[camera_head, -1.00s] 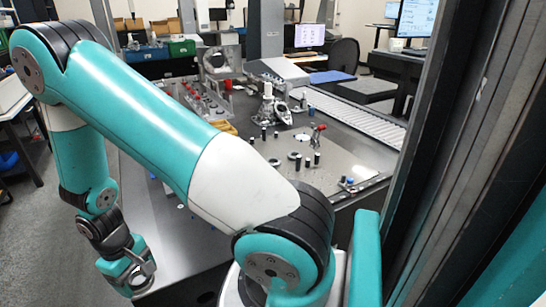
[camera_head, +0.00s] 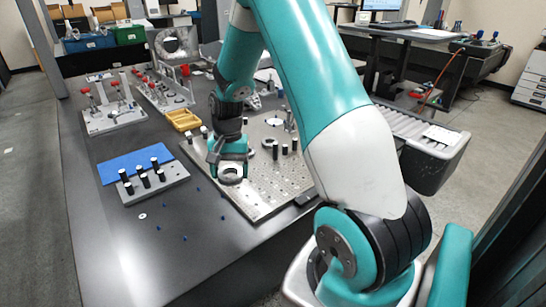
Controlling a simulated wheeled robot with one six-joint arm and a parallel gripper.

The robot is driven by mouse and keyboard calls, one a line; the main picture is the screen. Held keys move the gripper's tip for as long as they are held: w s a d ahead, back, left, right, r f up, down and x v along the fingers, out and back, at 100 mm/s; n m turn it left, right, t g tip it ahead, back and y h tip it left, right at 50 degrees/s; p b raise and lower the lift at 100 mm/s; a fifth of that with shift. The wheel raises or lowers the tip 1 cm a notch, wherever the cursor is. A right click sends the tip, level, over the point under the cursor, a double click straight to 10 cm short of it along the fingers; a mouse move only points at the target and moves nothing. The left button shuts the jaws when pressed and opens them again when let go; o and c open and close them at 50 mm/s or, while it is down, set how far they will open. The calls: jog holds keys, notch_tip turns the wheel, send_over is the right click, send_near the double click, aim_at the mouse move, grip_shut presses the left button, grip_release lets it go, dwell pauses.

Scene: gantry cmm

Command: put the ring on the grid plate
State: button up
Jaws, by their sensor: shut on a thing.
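My gripper (camera_head: 229,160) points down and is shut on a metal ring (camera_head: 231,180). The ring hangs at the fingertips, over or just in front of the left part of the grid plate (camera_head: 262,196). I cannot tell how high it is above the surface. The grid plate is a pale metal plate with many small holes, lying on the dark table. My arm hides part of the plate's back and right side.
Dark posts (camera_head: 285,149) and another ring-like part stand on the back of the plate. Left of it are a block with several black pins (camera_head: 156,185), a blue mat (camera_head: 128,162) and a yellow tray (camera_head: 183,120). The front left table is mostly clear.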

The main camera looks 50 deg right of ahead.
jog(key=s+d+r+m+b, duration=0.35)
jog(key=d+m, duration=0.25)
jog(key=d, duration=0.2)
notch_tip(320, 180, up, 4)
jog(key=m+t, duration=0.1)
jog(key=m, duration=0.3)
send_over(275, 197)
jog(key=f+b, duration=0.1)
jog(key=f, duration=0.3)
jog(key=f+b, duration=0.1)
jog(key=f, duration=0.4)
jog(key=f+b, duration=0.1)
jog(key=f, duration=0.4)
jog(key=shift+s+d+f, duration=0.1)
jog(key=shift+d+f, duration=0.15)
jog(key=shift+f+b, duration=0.35)
jog(key=shift+f, duration=2.1)
jog(key=shift+f, duration=0.2)
jog(key=o, duration=1.2)
jog(key=shift+c, duration=0.2)
jog(key=shift+r, duration=0.2)
